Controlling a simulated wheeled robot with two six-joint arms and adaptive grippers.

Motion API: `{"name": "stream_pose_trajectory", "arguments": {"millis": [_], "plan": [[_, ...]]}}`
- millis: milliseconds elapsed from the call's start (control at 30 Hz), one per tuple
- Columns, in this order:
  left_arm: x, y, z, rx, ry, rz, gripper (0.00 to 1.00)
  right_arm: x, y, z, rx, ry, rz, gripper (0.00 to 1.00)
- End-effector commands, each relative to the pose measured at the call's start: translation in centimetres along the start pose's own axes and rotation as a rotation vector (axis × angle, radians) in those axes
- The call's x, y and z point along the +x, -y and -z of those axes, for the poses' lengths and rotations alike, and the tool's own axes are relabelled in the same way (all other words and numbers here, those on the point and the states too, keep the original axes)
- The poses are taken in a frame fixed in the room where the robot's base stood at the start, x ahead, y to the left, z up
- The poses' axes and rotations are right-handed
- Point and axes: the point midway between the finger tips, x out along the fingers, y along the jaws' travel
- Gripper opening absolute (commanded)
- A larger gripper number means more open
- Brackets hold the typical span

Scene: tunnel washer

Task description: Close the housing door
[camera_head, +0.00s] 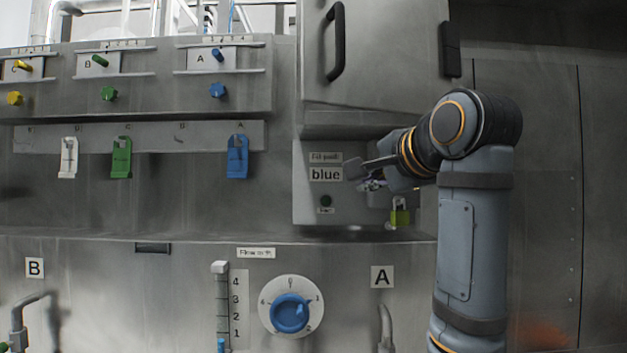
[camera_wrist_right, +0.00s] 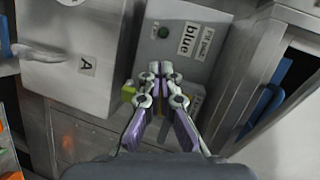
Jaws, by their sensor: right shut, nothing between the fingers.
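A steel door (camera_head: 375,60) with a black handle (camera_head: 335,42) on its left and a black hinge-like block on its right fills the top middle of the head view. I take it to be the housing door. Whether it is ajar or flush I cannot tell. My right gripper (camera_head: 368,180) is below it, in front of the grey panel labelled "blue" (camera_head: 312,205). In the wrist view the right gripper (camera_wrist_right: 157,72) is shut and empty, pointing toward this panel (camera_wrist_right: 172,60). Contact is not clear. My left gripper is not in view.
A yellow-green padlock (camera_head: 399,214) hangs beside the panel, close to the right gripper. Coloured tags, including a blue one (camera_head: 237,157), hang at left. A blue dial (camera_head: 290,312) and a pipe (camera_head: 386,328) sit below. The wall at far right is flat.

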Motion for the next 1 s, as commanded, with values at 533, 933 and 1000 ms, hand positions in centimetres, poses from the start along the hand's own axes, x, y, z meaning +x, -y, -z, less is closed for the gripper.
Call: {"name": "stream_pose_trajectory", "arguments": {"millis": [533,933,1000], "plan": [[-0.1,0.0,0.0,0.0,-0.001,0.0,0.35,-20.0,14.4,-7.5,0.169,0.04,0.242,0.0],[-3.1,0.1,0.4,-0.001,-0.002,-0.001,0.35,-13.3,16.5,-7.6,0.168,0.042,0.24,0.0],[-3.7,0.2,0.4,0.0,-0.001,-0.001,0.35,-11.9,16.9,-7.6,0.168,0.041,0.24,0.0]]}}
